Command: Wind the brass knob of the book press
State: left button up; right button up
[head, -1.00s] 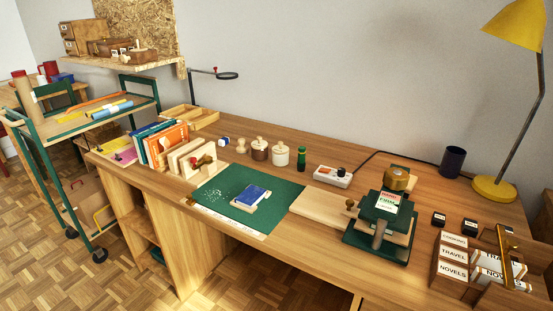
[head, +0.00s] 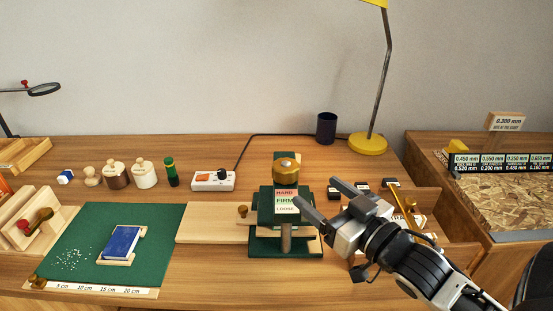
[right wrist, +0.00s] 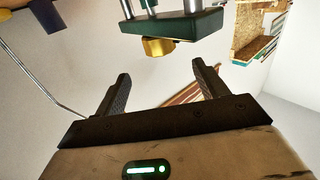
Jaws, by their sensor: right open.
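The book press (head: 287,240) is dark green and stands on the desk in the middle of the head view. Its brass knob (head: 286,167) sits on top, above a label reading HARD, FIRM, LOOSE. In the right wrist view the knob (right wrist: 158,47) shows beyond the fingers, near the top, under the green plate (right wrist: 172,26) in that tilted picture. My right gripper (head: 318,193) is open and empty, to the right of the press and apart from the knob, its fingers pointing up-left. My left gripper is out of view.
A pale board (head: 215,223) lies left of the press. A green mat (head: 85,255) holds a blue book (head: 121,242). A white power strip (head: 213,180), a yellow lamp (head: 368,144) and a dark cup (head: 326,128) stand behind. Small dark blocks and a label box, partly hidden, are at right.

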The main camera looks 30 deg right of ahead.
aim_at(277, 161)
jog(key=w, duration=0.8)
jog(key=w+a, duration=0.1)
jog(key=w, duration=0.4)
jog(key=shift+a+f, duration=0.1)
jog(key=c, duration=1)
